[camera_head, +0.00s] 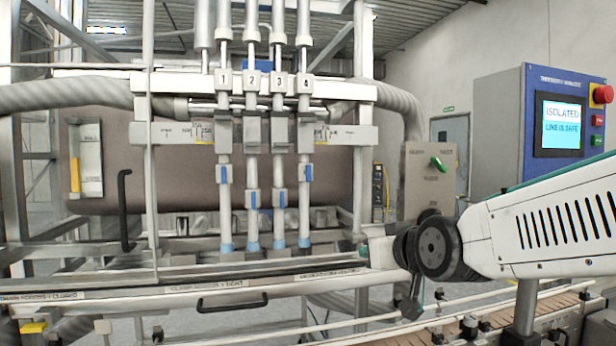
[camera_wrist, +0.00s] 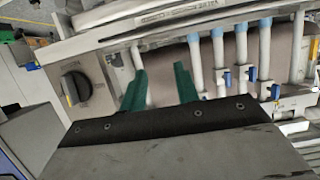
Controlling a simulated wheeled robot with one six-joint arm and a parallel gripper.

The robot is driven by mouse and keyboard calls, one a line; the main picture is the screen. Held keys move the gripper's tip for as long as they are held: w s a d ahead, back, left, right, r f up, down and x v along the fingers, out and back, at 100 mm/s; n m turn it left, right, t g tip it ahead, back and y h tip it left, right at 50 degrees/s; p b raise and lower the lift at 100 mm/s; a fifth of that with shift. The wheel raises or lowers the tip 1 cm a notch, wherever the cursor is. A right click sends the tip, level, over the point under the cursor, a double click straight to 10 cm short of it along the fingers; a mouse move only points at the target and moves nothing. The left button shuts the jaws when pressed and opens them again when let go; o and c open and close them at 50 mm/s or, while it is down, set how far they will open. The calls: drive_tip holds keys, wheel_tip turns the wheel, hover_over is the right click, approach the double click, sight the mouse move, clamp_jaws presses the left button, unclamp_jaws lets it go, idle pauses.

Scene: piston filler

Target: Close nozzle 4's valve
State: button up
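Nozzle 4 (camera_head: 304,148) is the rightmost of a row of white vertical tubes in the head view, under a label reading 4. Its valve has a blue handle (camera_head: 304,200) that stands upright, in line with the tube. In the wrist view the scene looks upside down, with the blue nozzle tips at the top. Nozzle 4 (camera_wrist: 194,52) seems to be the leftmost tube there; its valve handle is not clearly visible. My gripper (camera_wrist: 160,82) has two green fingers spread apart with nothing between them. It is not clearly seen in the head view.
Nozzles 1 to 3 with blue handles (camera_head: 225,174) stand close to the left. A blue panel (camera_head: 557,125) reads ISOLATED, LINE IS SAFE. A rail with a black handle (camera_head: 232,302) runs in front, above a conveyor (camera_head: 560,305).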

drive_tip(key=w+a+r+t+y, duration=0.2)
drive_tip(key=w+a+r+t, duration=0.25)
drive_tip(key=a, duration=0.25)
drive_tip(key=t, duration=0.4)
approach(310, 174)
drive_tip(key=w, duration=0.2)
drive_tip(key=shift+g, duration=0.25)
drive_tip(key=x, duration=0.5)
drive_tip(key=r+x, duration=0.1)
drive_tip(key=x, duration=0.1)
drive_tip(key=shift+a+r, duration=0.2)
drive_tip(key=shift+a, duration=0.05)
drive_tip(key=shift+c, duration=0.3)
clamp_jaws()
